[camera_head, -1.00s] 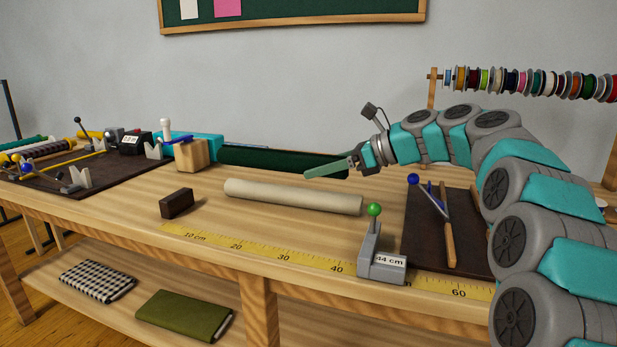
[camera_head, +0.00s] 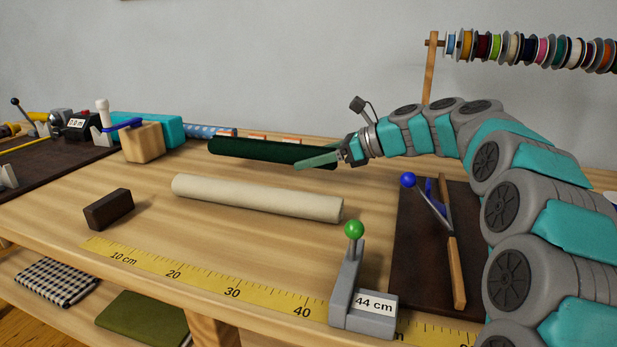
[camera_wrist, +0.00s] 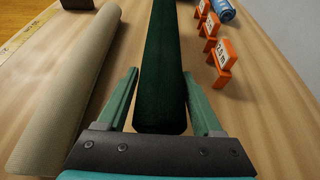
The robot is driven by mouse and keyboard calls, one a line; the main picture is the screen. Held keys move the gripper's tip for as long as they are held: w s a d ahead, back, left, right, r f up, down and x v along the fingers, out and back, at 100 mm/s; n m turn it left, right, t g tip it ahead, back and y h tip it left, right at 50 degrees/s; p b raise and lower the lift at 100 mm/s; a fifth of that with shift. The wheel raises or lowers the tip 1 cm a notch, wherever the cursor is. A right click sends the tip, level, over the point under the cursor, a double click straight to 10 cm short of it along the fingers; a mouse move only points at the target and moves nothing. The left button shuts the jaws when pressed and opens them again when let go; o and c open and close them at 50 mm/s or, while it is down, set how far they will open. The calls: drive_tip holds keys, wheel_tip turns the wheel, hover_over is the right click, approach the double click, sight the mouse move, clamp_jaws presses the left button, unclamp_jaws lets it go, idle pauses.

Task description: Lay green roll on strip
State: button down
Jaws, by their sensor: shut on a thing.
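The dark green roll (camera_head: 262,150) is at the back of the table, lying left to right. My gripper (camera_head: 306,159) is shut on its right end, one finger in front of it. In the wrist view the green roll (camera_wrist: 161,55) runs lengthwise between both fingers (camera_wrist: 160,76). I cannot tell whether it is clear of the tabletop. The yellow measuring strip (camera_head: 202,281) runs along the front edge. The grey stop (camera_head: 352,290) with a green knob and a "44 cm" label stands at it.
A beige roll (camera_head: 255,198) lies between the green roll and the strip. A dark brown block (camera_head: 108,210) sits left of it. A wooden block (camera_head: 143,143) stands further back. A dark mat with a blue-knobbed tool (camera_head: 430,203) lies right. Orange number tags (camera_wrist: 208,26) stand behind the green roll.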

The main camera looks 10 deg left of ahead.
sight(312, 185)
drive_tip(key=shift+f, duration=2.05)
drive_tip(key=shift+c, duration=0.2)
unclamp_jaws()
drive_tip(key=shift+f, duration=0.1)
